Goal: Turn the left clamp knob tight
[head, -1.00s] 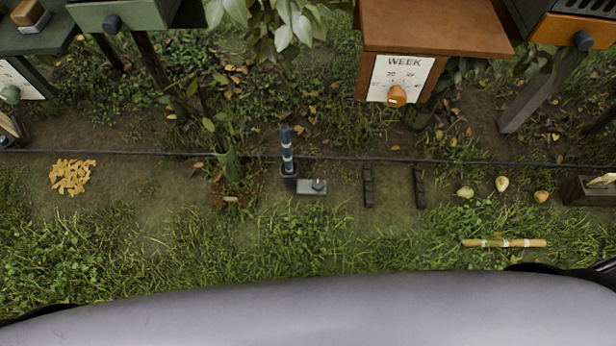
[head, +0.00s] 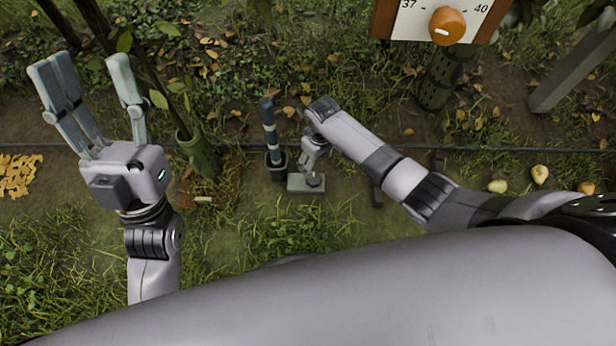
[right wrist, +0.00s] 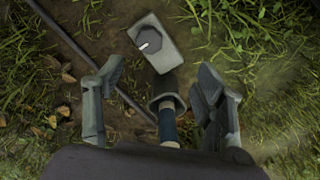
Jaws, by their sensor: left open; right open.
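A small grey clamp block (head: 300,188) lies on the ground, with a dark knob (head: 315,180) on its right part. In the right wrist view the knob (right wrist: 149,40) is faceted and has a white mark, on top of the block (right wrist: 163,62). A dark blue post with pale bands (head: 269,130) stands in a dark socket beside the block. My right gripper (right wrist: 160,80) is open above the block and post, with the knob beyond its fingertips. In the head view its fingers are partly hidden by the wrist. My left gripper (head: 88,82) is open and empty, raised at the left.
A green-wrapped sapling (head: 201,157) stands between my left gripper and the post. A dark hose (head: 480,149) crosses the ground. Pears (head: 539,174) lie at right, a yellowish pile (head: 17,174) at far left.

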